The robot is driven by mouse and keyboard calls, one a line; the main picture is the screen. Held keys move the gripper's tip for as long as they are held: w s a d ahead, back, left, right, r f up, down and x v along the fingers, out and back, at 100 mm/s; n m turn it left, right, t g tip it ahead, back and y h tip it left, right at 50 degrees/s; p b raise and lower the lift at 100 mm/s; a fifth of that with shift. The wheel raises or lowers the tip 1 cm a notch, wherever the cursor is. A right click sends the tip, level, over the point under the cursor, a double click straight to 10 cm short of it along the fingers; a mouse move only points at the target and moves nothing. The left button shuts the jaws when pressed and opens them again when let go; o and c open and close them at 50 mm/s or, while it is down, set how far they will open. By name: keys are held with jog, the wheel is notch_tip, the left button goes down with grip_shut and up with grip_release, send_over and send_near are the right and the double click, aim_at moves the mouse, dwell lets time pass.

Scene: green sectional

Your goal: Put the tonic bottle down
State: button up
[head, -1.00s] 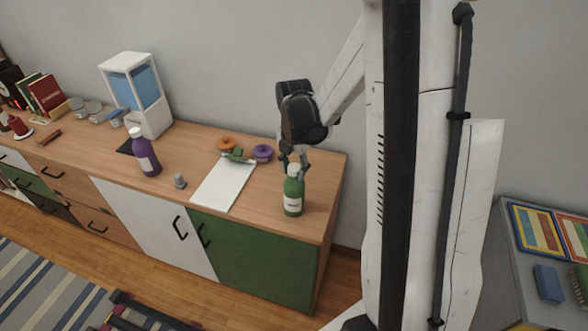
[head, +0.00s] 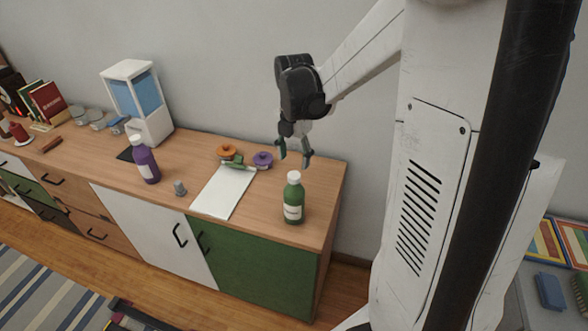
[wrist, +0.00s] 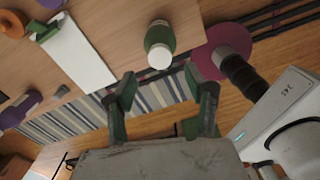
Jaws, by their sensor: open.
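A green bottle (head: 293,203) with a white cap and a pale label stands upright on the right end of the wooden sideboard top (head: 262,205). Its label is too small to read. My gripper (head: 294,157) is open and empty above and behind the bottle, clear of its cap. In the wrist view the bottle (wrist: 159,40) shows from above, beyond my spread fingertips (wrist: 159,78) and apart from them. A purple bottle (head: 144,162) with a white cap stands farther left on the same top.
A white board (head: 222,192) lies left of the green bottle, with an orange lid (head: 226,152), a purple lid (head: 263,160) and a green piece behind it. A small grey object (head: 180,188) and a white-and-blue dispenser (head: 139,100) stand farther left. Bare wood surrounds the green bottle.

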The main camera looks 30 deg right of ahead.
jog(key=s+a+r+m+t, duration=0.3)
jog(key=s+a+r+m, duration=0.4)
jog(key=a+r+m, duration=0.3)
jog(key=s+a+r+m+t, duration=0.1)
jog(key=s+a+m+t, duration=0.3)
jog(key=s+m, duration=0.4)
jog(key=a+m, duration=0.1)
jog(key=m, duration=0.3)
jog(key=shift+s+m, duration=0.4)
jog(key=shift+a, duration=0.1)
notch_tip(320, 180, down, 7)
jog(key=b, duration=0.7)
